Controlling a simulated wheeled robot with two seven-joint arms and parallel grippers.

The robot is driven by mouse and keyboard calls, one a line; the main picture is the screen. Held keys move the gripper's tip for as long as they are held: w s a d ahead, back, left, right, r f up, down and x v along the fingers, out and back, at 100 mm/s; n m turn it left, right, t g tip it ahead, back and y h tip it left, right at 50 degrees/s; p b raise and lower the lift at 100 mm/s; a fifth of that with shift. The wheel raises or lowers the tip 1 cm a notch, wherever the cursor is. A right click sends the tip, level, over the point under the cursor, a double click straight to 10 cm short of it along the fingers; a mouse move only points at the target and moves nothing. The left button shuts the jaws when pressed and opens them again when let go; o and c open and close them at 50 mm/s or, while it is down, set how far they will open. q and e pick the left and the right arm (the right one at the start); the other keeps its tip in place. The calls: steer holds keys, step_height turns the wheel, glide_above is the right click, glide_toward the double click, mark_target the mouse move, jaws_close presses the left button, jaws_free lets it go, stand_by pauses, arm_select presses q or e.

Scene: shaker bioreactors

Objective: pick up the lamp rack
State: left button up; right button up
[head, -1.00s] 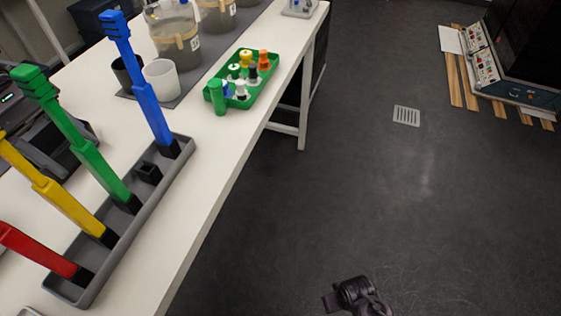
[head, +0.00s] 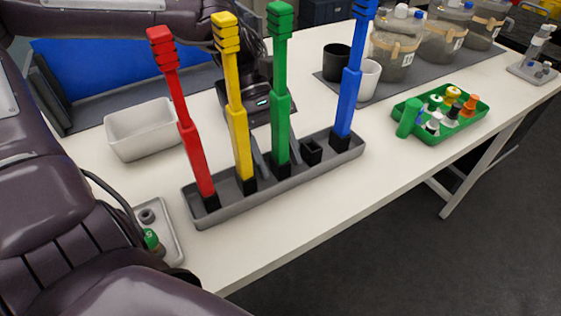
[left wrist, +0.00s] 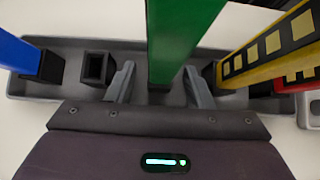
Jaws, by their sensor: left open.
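The lamp rack (head: 285,187) is a long grey tray on the white bench. It holds red (head: 182,120), yellow (head: 233,105), green (head: 281,95) and blue (head: 350,85) upright lamps in black sockets, with one empty socket (head: 312,151) between green and blue. My left gripper (head: 277,160) reaches in from behind the rack, open. In the left wrist view its fingers (left wrist: 159,86) stand apart on either side of the green lamp (left wrist: 180,40), over the rack (left wrist: 60,85); I cannot tell whether they touch anything. My right gripper is out of view.
A white bin (head: 142,133) stands behind the rack. A small grey tray (head: 172,225) lies at left. A green tray of bottles (head: 435,130), cups (head: 366,80) and glass vessels (head: 397,50) stand to the right. The bench front strip is clear.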

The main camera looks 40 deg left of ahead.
arm_select(q)
steer(key=shift+c, duration=0.2)
jaws_close()
